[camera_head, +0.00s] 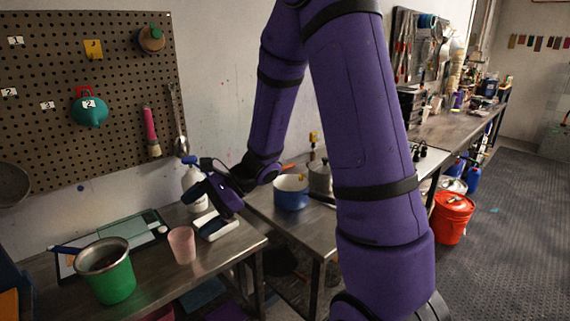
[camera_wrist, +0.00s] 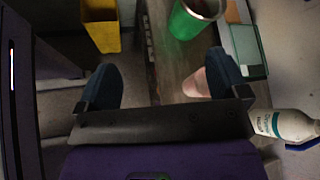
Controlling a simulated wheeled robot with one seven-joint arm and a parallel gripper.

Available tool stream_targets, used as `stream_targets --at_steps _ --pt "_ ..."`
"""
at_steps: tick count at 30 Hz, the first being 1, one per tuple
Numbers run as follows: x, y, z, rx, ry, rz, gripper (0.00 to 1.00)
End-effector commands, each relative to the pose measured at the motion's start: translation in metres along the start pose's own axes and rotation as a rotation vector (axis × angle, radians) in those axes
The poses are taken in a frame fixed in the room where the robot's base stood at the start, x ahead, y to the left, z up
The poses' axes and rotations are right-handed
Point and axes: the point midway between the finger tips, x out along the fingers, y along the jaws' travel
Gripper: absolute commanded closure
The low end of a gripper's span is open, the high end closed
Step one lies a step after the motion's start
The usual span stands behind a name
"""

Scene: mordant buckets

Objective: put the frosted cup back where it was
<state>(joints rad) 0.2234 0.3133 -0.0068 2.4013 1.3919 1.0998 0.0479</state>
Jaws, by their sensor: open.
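The frosted cup (camera_head: 182,245) is a pale pink, translucent tumbler, standing upright on the metal table near its front edge, right of the green bucket (camera_head: 115,280). My gripper (camera_head: 208,205) is above the table, to the right of the cup and apart from it. In the wrist view my gripper (camera_wrist: 163,82) has its two dark fingers spread wide with nothing between them. There the cup (camera_wrist: 194,85) shows beside the right finger, which hides part of it.
A white bottle (camera_head: 194,186) stands behind my gripper; it also shows in the wrist view (camera_wrist: 292,125). A low white object (camera_head: 218,226) lies right of the cup. A green tray (camera_head: 125,232) lies behind the bucket. A blue pot (camera_head: 291,193) stands on the right-hand table.

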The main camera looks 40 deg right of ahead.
Motion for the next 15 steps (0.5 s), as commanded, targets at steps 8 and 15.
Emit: stream_targets --at_steps 8,15 --pt "-0.034 0.037 0.075 -0.400 0.106 0.221 0.07" --pt "-0.070 0.072 0.117 -0.736 0.246 0.395 0.07"
